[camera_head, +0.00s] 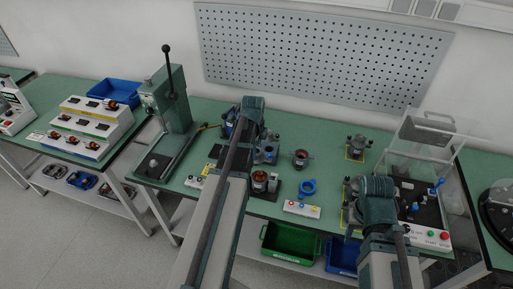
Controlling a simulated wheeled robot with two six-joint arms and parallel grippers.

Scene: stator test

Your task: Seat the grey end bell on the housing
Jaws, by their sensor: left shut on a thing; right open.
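My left arm reaches up the middle of the bench. Its gripper (266,151) is shut on a small grey part, mostly hidden by the gripper. I cannot tell for sure that this is the grey end bell. Blue shows at the gripper, but I cannot tell whether it is a housing or touches the held part. A blue ring-shaped part (307,187) stands on the bench to the right. My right gripper (351,192) is open at the right of the bench, apart from the left one. Its fingers are small and partly hidden by its wrist.
Copper-wound parts (260,180) (301,158) stand near the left gripper. A grey metal piece (358,145) sits on a yellow-marked spot behind the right gripper. A lever press (172,100) is at left; a clear-guarded station (425,150) is at right. A green bin (290,241) is below.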

